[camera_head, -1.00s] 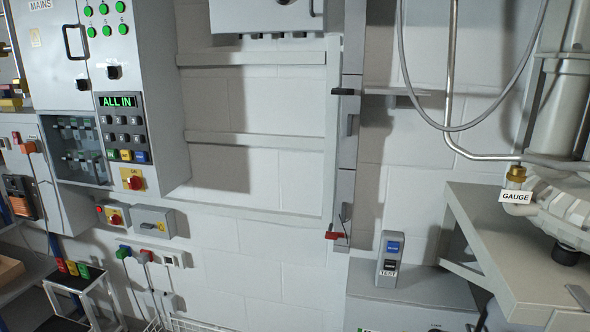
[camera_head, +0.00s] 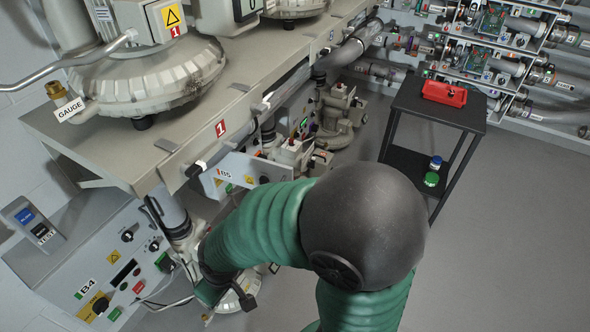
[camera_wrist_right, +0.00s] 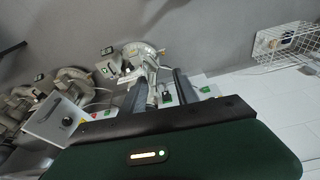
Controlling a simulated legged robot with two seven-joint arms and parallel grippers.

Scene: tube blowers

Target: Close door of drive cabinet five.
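The drive cabinet marked B5 (camera_head: 240,173) shows in the head view as a pale panel under the bench, with a yellow warning label. My arm and the bench edge partly hide it, and I cannot tell how far its door stands open. My right arm, in green sleeving with a black elbow, reaches left in front of it. In the right wrist view my right gripper (camera_wrist_right: 160,92) has two dark fingers apart, with nothing clearly held between them. A pale panel with a black knob (camera_wrist_right: 62,121) is left of the fingers; its label is unreadable. My left gripper is not in view.
The cabinet marked B4 (camera_head: 118,272) stands at lower left. The heavy bench (camera_head: 225,100) overhangs the cabinets. A black trolley (camera_head: 440,105) with a red tray (camera_head: 444,93) stands right of the arm. Grey floor is clear at right. A wire basket (camera_wrist_right: 290,48) shows in the wrist view.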

